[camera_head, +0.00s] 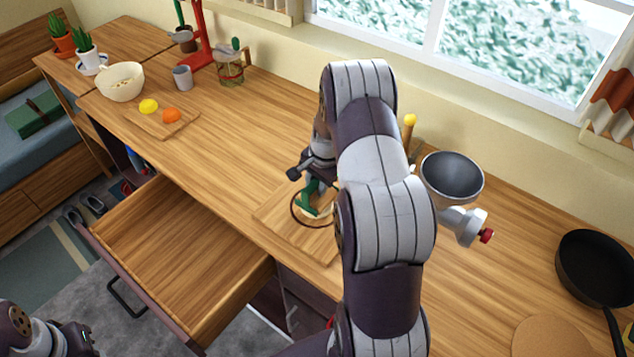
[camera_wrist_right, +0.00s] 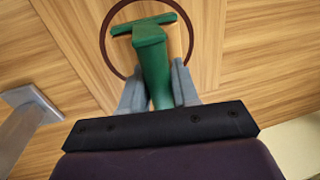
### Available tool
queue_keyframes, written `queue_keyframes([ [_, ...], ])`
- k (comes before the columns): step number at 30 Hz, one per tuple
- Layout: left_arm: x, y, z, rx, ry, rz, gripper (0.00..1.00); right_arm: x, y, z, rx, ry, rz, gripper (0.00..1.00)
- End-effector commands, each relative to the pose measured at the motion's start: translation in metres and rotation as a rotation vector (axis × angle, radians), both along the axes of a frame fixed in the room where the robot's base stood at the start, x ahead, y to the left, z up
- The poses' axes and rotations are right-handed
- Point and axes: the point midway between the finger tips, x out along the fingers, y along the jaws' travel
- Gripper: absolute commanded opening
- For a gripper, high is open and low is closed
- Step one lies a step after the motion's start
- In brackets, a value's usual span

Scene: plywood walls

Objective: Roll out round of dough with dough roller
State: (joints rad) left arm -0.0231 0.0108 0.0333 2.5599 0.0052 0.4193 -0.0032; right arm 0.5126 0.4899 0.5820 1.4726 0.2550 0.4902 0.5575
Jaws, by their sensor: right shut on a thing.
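The green dough roller (camera_wrist_right: 150,58) is in my right gripper (camera_wrist_right: 159,88), whose two grey fingers close on its handle from both sides. Its crossbar (camera_wrist_right: 145,25) lies at the far end, inside a dark brown ring (camera_wrist_right: 104,38). In the head view the roller (camera_head: 309,196) stands over the wooden board (camera_head: 275,216), with the ring (camera_head: 293,214) around its lower end. A small pale patch that may be the dough (camera_head: 318,212) shows inside the ring, partly hidden by my right arm. My left gripper is not in view; only part of my left arm shows at lower left.
A drawer (camera_head: 180,255) stands open in front of the counter. A grey bowl-like appliance (camera_head: 452,180) is right of my right arm, and a black pan (camera_head: 594,268) lies farther right. A small board (camera_head: 163,124) with fruit is at the left. The counter's middle left is clear.

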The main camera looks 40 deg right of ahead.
Motion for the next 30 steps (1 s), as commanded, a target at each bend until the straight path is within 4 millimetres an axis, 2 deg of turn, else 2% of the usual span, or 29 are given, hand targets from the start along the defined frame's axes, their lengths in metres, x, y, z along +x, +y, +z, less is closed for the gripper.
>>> queue_keyframes([
  [17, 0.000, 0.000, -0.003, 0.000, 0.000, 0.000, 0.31, 0.001, 0.000, -0.004, 0.000, 0.000, 0.000, 0.05],
  [30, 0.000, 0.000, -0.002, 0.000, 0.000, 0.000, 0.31, 0.019, 0.006, -0.008, 0.001, 0.000, -0.001, 0.05],
])
